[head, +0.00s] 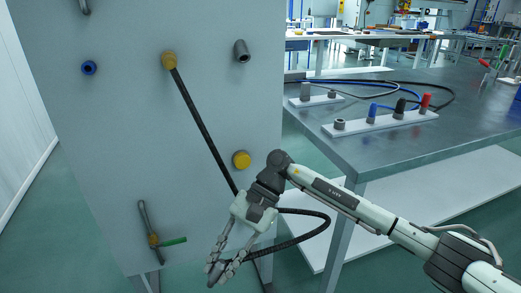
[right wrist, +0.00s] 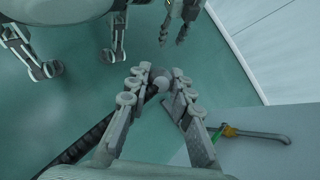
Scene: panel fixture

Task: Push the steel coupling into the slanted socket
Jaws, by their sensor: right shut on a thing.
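My right gripper (head: 216,268) hangs low in front of the panel, shut on the end of a black hose (head: 318,232). In the right wrist view its fingers (right wrist: 163,88) close around a pale grey rounded end, apparently the steel coupling (right wrist: 161,81); the fingers partly hide it. The hose (right wrist: 84,145) trails to the lower left there. A grey steel socket (head: 242,51), which looks slanted, sticks out of the panel's upper right, well above the gripper. My left gripper is outside the head view; small finger-like parts at the top of the right wrist view may be it.
A metal table (head: 400,150) with a connector strip (head: 385,123) stands right.

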